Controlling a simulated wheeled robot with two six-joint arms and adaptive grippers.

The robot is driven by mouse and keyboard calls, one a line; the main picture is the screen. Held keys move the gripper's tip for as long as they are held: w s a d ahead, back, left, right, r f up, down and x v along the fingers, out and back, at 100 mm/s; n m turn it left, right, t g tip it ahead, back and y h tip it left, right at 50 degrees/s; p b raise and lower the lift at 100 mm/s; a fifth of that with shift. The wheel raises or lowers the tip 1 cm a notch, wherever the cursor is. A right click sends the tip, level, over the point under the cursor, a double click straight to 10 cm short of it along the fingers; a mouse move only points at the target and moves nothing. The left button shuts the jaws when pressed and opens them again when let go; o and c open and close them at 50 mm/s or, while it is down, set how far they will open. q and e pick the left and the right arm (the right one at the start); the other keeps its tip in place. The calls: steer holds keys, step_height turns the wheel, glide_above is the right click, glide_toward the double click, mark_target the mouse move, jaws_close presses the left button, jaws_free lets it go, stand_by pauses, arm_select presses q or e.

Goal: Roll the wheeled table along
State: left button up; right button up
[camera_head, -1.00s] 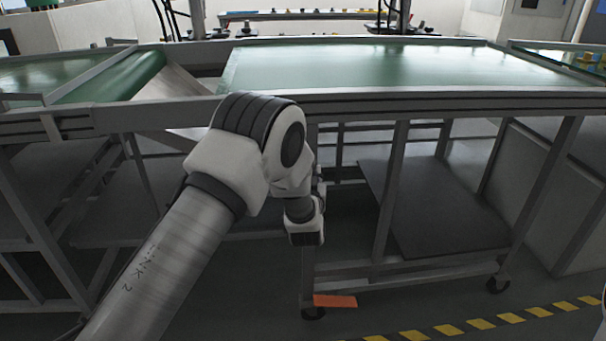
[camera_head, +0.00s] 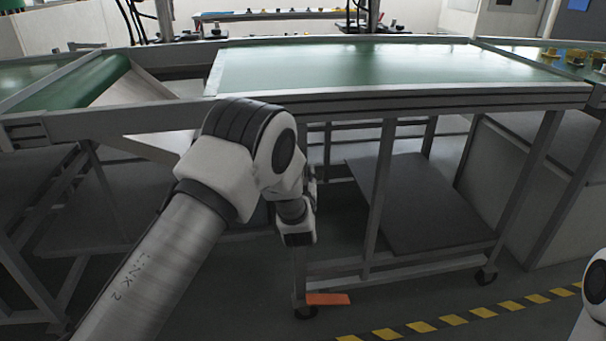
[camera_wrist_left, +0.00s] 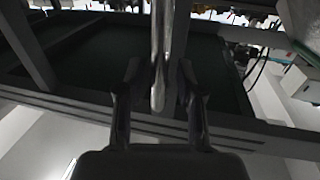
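The wheeled table (camera_head: 400,92) has a green top, a grey frame, a dark lower shelf (camera_head: 420,205) and casters at the floor, one at the front right (camera_head: 487,278). In the head view my left arm reaches to its front left leg (camera_head: 299,275); the fingertips are hidden there. My right gripper is out of view; only a white arm part shows at the right edge.
An orange plate (camera_head: 328,299) sits low by the front left caster. Yellow-black floor tape (camera_head: 452,320) runs in front of the table. Another bench with a green roll (camera_head: 85,85) stands on the left, and a grey cabinet (camera_head: 515,190) on the right.

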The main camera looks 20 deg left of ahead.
arm_select(q)
steer(key=v, duration=1.2)
